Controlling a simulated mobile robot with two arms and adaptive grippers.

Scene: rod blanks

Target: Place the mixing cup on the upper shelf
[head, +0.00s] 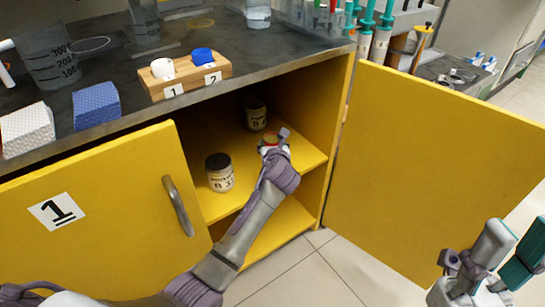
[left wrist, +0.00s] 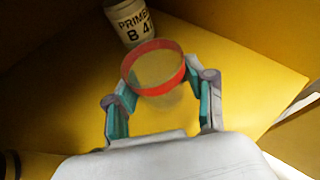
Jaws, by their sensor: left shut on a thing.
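The mixing cup (left wrist: 154,70) is a clear cup with a red rim. My left gripper (left wrist: 160,88) is shut on it, with a finger on either side. In the head view the cup (head: 270,139) shows small at the end of my left arm, inside the open yellow cupboard and over the upper shelf (head: 298,158). My left gripper (head: 272,148) partly hides it. I cannot tell whether the cup's base touches the shelf.
A dark-lidded jar (head: 220,173) stands front left on the shelf. Another jar (head: 256,115), labelled PRIMER in the wrist view (left wrist: 130,22), stands behind the cup. The left door (head: 110,220) and right door (head: 430,150) stand beside the opening. The worktop (head: 120,60) overhangs it.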

